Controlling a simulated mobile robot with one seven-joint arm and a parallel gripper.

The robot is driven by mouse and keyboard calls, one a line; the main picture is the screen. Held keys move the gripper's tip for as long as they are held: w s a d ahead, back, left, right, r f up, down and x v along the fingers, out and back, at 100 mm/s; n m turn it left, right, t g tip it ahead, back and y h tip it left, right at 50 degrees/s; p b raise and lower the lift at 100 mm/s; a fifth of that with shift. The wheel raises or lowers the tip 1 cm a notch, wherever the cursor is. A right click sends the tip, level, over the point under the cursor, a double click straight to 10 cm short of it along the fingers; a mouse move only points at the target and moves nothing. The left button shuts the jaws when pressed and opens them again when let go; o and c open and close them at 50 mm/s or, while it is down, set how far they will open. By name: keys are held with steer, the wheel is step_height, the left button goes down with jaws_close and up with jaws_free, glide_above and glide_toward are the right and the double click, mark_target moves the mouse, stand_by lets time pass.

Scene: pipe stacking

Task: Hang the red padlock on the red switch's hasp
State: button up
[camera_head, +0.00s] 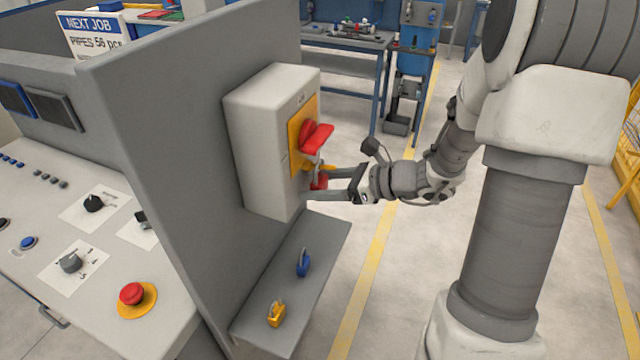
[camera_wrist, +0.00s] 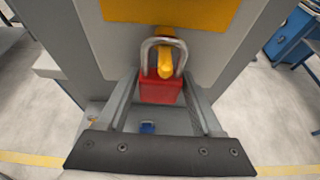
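The red switch (camera_head: 312,137) has a red handle on a yellow plate and is mounted on a grey-white box. Its yellow hasp (camera_wrist: 165,60) sticks out below the plate. The red padlock (camera_wrist: 160,90) is upright at the hasp, and its metal shackle appears to loop around the yellow tab. In the head view the padlock (camera_head: 320,181) is partly hidden by my fingers. My gripper (camera_head: 330,184) reaches in from the right with a finger on each side of the padlock body. The fingers (camera_wrist: 160,98) look closed against its sides, though contact is hard to see.
A grey shelf (camera_head: 318,240) below the box holds a blue padlock (camera_head: 303,262) and a yellow padlock (camera_head: 276,313). A tall grey panel (camera_head: 190,150) stands behind the box. A control desk (camera_head: 60,200) with an emergency button (camera_head: 132,293) is at left. Floor right of the shelf is clear.

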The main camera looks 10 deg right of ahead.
steer(key=o, duration=0.3)
